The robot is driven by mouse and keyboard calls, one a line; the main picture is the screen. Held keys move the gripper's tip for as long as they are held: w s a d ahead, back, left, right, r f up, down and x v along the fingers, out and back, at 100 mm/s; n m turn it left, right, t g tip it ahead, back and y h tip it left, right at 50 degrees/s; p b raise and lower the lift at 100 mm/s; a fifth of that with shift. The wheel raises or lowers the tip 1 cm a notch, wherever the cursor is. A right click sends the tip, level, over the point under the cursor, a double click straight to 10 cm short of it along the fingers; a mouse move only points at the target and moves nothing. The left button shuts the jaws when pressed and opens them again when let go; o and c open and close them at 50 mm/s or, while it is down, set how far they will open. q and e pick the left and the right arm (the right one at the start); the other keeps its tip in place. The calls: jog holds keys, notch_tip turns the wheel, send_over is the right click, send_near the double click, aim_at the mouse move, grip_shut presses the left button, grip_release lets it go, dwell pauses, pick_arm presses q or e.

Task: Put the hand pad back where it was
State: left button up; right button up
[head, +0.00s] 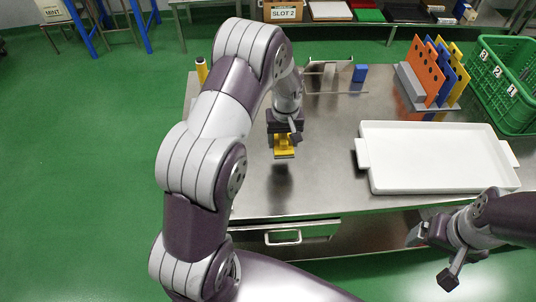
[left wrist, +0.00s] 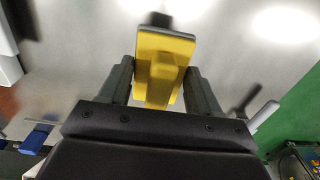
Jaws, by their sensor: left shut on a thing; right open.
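A yellow object, which looks like the hand pad (head: 284,152), is held in my left gripper (head: 284,137) above the left part of the steel table (head: 325,180). A dark shadow lies on the table below it, so it appears clear of the surface. In the left wrist view the yellow pad (left wrist: 163,52) sits between the two dark fingers of the left gripper (left wrist: 162,88), which are shut on it. Its far end sticks out past the fingertips. My right gripper (head: 433,258) is open and empty at the lower right, in front of the table's front edge.
A white tray (head: 435,186) covers the table's right part. Behind it stand coloured boards (head: 425,70) in a rack and a green crate (head: 507,118). A blue block (head: 360,73) and a metal fixture (head: 331,92) are at the back. A yellow post (head: 201,70) stands at the back left corner.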

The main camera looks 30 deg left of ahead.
aim_at(265, 168)
pick_arm(q)
jog(key=s+a, duration=0.1)
jog(key=s+f, duration=0.1)
jog(key=s+a+f, duration=0.1)
jog(key=shift+s+a+f+p, duration=0.15)
jog(key=shift+s+a+p, duration=0.2)
jog(key=shift+s, duration=0.05)
jog(key=f, duration=0.3)
jog(key=f+p, duration=0.1)
jog(key=shift+s+a+f, duration=0.35)
jog(key=shift+a+f, duration=0.05)
jog(key=shift+f, duration=0.35)
jog(key=shift+w, duration=0.1)
jog(key=o, duration=1)
